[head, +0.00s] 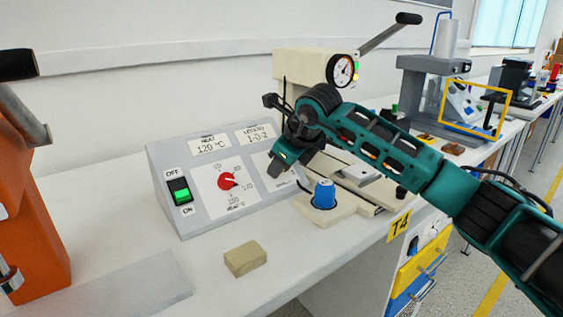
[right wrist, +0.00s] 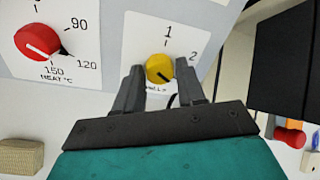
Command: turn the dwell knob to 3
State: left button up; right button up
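The yellow dwell knob (right wrist: 158,67) shows in the right wrist view on a white plate with the marks 1 and 2 visible. A dark mark shows on the knob's face; I cannot tell which number it points to. The rest of the scale is hidden by my fingers. My right gripper (head: 276,166) is at the right part of the grey control panel (head: 160,160) and hides the knob in the head view. My left gripper is not in view.
The red heat knob (head: 228,181) and a green lit switch (head: 179,190) are to the left on the same panel. A tan block (head: 245,259) lies on the bench in front. A blue knob (head: 324,194) on a beige base stands to the right, near my right arm.

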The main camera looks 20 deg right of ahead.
jog(key=o, duration=0.3)
pick_arm(q)
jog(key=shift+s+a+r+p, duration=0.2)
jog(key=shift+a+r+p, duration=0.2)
jog(key=shift+p, duration=0.75)
pick_arm(e)
jog(key=shift+v, duration=6.5)
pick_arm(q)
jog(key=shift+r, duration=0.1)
